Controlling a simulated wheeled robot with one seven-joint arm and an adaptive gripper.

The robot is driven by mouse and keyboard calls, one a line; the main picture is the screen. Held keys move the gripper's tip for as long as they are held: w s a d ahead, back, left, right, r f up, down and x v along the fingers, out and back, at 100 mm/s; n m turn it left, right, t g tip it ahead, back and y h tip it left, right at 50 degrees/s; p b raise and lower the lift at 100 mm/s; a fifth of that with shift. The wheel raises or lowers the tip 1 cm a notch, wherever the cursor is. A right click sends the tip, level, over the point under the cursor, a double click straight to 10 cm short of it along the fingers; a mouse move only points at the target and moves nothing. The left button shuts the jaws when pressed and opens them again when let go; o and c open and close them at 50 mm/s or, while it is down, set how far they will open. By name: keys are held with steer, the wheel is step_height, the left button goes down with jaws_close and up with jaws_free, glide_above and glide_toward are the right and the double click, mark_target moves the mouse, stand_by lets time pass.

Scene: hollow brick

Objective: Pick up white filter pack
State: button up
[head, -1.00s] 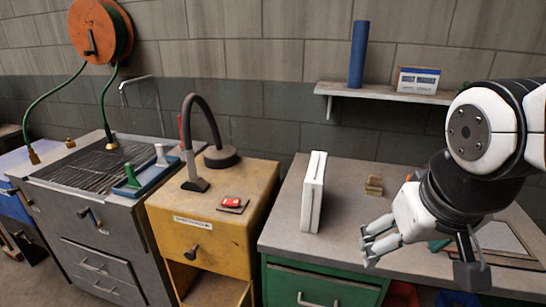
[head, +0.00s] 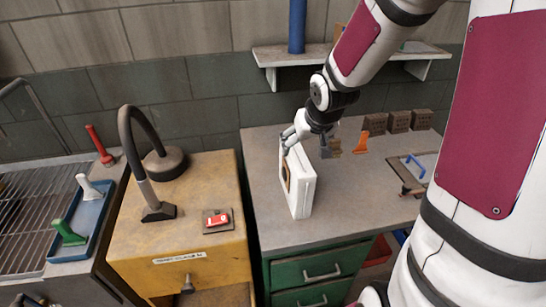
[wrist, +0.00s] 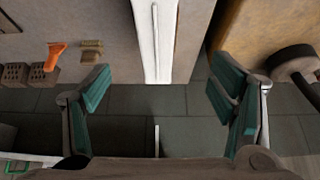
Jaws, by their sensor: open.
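The white filter pack (head: 303,186) is a thin white box standing upright on the grey top of the green-drawered bench in the head view. A brown patch shows on its left face. My gripper (head: 290,143) is at its far upper end, with the fingers close to its top edge. In the wrist view the pack (wrist: 155,40) appears as a white strip with a thin ridge, between and ahead of the fingers. My gripper (wrist: 160,95) is open there, with teal pads apart on both sides and nothing between them. I cannot tell whether a finger touches the pack.
Brown bricks (head: 398,121) and an orange tool (head: 361,143) lie right of the pack. A board with a blue handle (head: 415,168) is further right. A shelf (head: 270,56) is on the wall above. A yellow cabinet (head: 165,238) with a lamp-like hose stands left across a gap.

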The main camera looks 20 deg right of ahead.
mark_target(298, 155)
steer(key=b+x, duration=0.3)
steer(key=x, duration=0.5)
steer(key=shift+w+f, duration=0.2)
steer(key=shift+w, duration=0.05)
steer(key=shift+d+b+x, duration=0.15)
steer(key=shift+x, duration=1.2)
steer(key=shift+d+b+x, duration=0.15)
steer(key=shift+d+x, duration=0.05)
steer(key=shift+x, duration=1.1)
steer(key=shift+w+r, duration=0.15)
steer(key=shift+w, duration=0.05)
steer(key=shift+f, duration=0.3)
steer(key=c, duration=1.7)
steer(key=shift+r, duration=0.15)
steer(key=shift+c, duration=0.2)
